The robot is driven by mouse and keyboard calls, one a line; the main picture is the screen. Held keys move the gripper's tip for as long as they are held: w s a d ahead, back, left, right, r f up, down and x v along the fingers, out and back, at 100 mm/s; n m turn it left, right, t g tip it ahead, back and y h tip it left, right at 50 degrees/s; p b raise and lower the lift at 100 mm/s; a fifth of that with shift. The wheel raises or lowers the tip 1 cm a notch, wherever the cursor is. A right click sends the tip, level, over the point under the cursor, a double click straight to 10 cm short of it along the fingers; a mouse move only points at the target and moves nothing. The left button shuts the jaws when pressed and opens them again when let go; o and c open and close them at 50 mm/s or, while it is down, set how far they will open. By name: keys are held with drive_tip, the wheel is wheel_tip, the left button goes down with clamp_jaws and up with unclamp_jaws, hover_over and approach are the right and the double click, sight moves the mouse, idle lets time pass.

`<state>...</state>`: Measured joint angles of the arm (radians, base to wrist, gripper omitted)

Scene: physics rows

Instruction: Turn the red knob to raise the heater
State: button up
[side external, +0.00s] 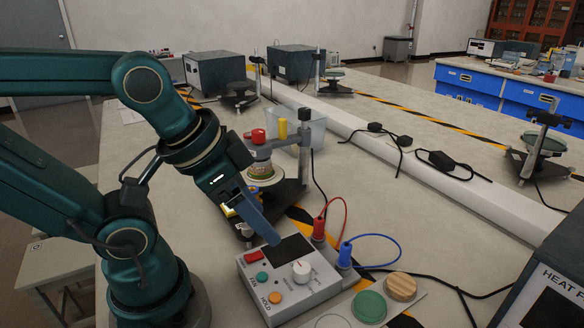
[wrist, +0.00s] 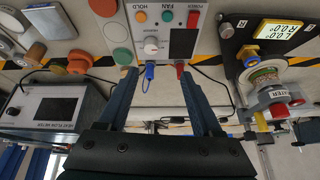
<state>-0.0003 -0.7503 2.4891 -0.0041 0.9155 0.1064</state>
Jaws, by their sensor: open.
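The red knob (side external: 258,136) sits on top of the round heater apparatus (side external: 264,172), beside a yellow knob (side external: 283,129). In the wrist view the red knob (wrist: 280,110) shows at the right edge, with the yellow knob (wrist: 261,121) to its left. My gripper (side external: 276,240) points down in front of the apparatus, over the back of the grey control box (side external: 300,292). In the wrist view my gripper (wrist: 157,74) is open, with nothing between its fingers and well to the left of the red knob. In the side view the fingers overlap and partly cover the apparatus base.
Red and blue plugs (side external: 344,255) with cables stand at the box's right. Green and wooden discs (side external: 400,287) lie beside it. The heat flow meter (side external: 560,280) is at the right edge. A clear bin (side external: 275,115) stands behind the apparatus. Open table lies to the apparatus's right.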

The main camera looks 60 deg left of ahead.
drive_tip(key=w+r+m+g, duration=0.1)
drive_tip(key=w+r+m, duration=0.3)
drive_tip(key=w+m, duration=0.15)
drive_tip(key=w+f+m+g, duration=0.1)
drive_tip(key=w+f+m, duration=0.1)
drive_tip(key=w, duration=0.1)
drive_tip(key=w+d+f+m+g, duration=0.1)
drive_tip(key=w+f+m, duration=0.1)
drive_tip(key=w+f, duration=0.1)
drive_tip(key=w+d+f+m+g, duration=0.1)
drive_tip(key=w+f+m+g, duration=0.1)
drive_tip(key=w, duration=0.1)
drive_tip(key=shift+d+f+m, duration=0.25)
drive_tip(key=shift+f+m, duration=0.1)
drive_tip(key=shift+f, duration=0.05)
drive_tip(key=shift+d+f+g, duration=0.1)
drive_tip(key=shift+f+g, duration=0.2)
drive_tip(key=shift+f, duration=0.3)
drive_tip(key=shift+s, duration=0.1)
